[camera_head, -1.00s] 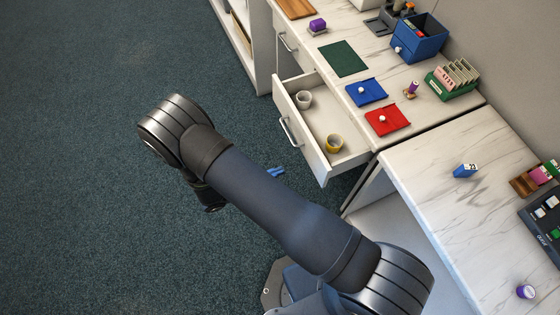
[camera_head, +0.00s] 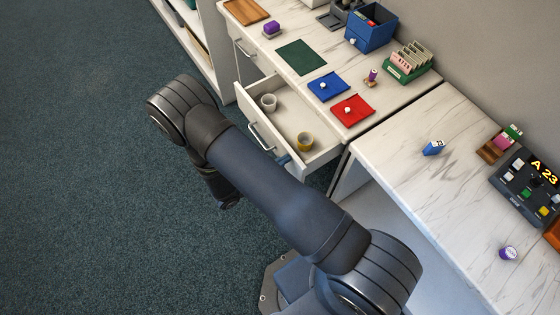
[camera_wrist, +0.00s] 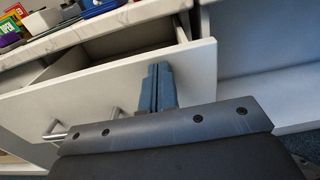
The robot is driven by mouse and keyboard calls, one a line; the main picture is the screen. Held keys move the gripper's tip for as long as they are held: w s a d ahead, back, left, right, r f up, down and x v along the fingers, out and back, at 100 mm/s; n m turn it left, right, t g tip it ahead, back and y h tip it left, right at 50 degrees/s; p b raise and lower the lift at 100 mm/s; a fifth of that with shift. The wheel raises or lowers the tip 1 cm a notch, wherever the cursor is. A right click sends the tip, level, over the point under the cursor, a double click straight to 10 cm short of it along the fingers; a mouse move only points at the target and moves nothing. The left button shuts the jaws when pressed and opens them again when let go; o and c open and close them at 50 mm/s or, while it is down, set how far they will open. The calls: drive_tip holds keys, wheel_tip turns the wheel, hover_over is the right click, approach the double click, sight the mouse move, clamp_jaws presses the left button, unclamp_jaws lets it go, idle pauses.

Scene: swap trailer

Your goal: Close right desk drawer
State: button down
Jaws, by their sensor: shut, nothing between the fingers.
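The white desk drawer (camera_head: 283,116) stands open from the marble-topped desk in the head view. Its front panel carries a metal handle (camera_head: 262,137).
The desktop above the drawer holds a blue pad (camera_head: 328,87), a red pad (camera_head: 352,110), a dark green mat (camera_head: 301,57) and a blue box (camera_head: 371,28). A second marble-topped desk (camera_head: 420,180) stands to the right. The carpet (camera_head: 80,200) on the left is clear.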

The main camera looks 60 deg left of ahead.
sight(295, 153)
drive_tip(key=w, duration=1.9)
drive_tip(key=shift+w, duration=0.35)
drive_tip(key=shift+a+r, duration=0.1)
drive_tip(key=shift+r, duration=0.05)
drive_tip(key=s, duration=1.4)
drive_tip(key=shift+s, duration=0.3)
